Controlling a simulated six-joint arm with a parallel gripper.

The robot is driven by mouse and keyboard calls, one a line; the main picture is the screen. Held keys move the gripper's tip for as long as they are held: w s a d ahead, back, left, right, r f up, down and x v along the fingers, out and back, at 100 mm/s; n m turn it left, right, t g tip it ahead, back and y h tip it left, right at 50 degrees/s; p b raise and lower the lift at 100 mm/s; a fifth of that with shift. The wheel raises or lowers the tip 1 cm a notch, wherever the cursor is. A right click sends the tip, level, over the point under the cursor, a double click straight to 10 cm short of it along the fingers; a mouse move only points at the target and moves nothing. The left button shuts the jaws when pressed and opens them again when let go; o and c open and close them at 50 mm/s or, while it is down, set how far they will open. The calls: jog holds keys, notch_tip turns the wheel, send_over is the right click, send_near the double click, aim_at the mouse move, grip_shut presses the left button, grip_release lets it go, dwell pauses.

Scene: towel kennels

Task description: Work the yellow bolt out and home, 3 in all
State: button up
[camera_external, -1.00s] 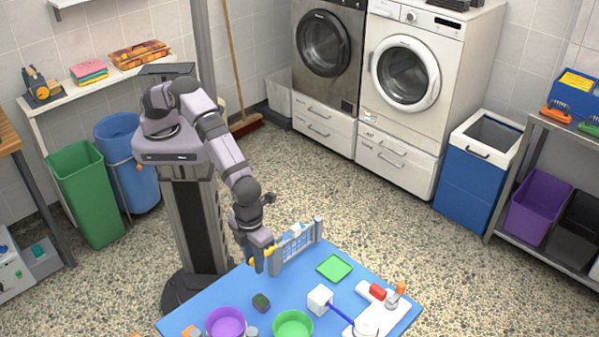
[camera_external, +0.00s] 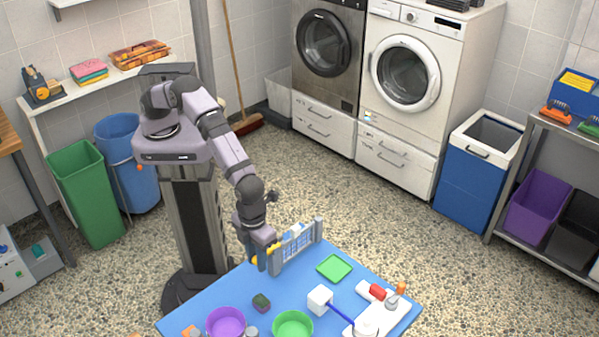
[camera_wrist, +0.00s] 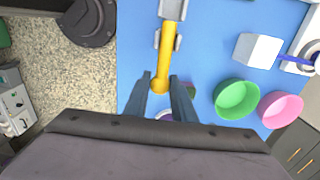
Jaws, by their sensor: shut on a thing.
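The yellow bolt (camera_wrist: 166,55) is a long rod with a rounded knob at its near end in the wrist view. Its far end runs into a grey bracket (camera_wrist: 172,10), and it passes a smaller guide further down. My gripper (camera_wrist: 160,82) is shut on the bolt, with one finger on each side of its knob end. In the external view my gripper (camera_external: 262,262) is low at the left end of the upright grey-blue gate panel (camera_external: 297,246). Only small parts of the bolt show there, and my fingers hide the rest.
The blue table (camera_external: 225,297) carries a green tray (camera_external: 334,268), a purple bowl (camera_external: 226,322), a green bowl (camera_external: 293,324), a small dark cube (camera_external: 261,303) and a white block (camera_external: 319,299). A white board (camera_external: 378,317) with a red item lies at the right.

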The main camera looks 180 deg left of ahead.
jog(key=shift+s+a, duration=0.75)
jog(key=shift+a, duration=0.05)
jog(key=shift+w+d, duration=0.1)
jog(key=shift+d, duration=0.05)
dwell(0.5)
jog(key=shift+w+d, duration=1)
jog(key=shift+w, duration=0.05)
dwell(0.5)
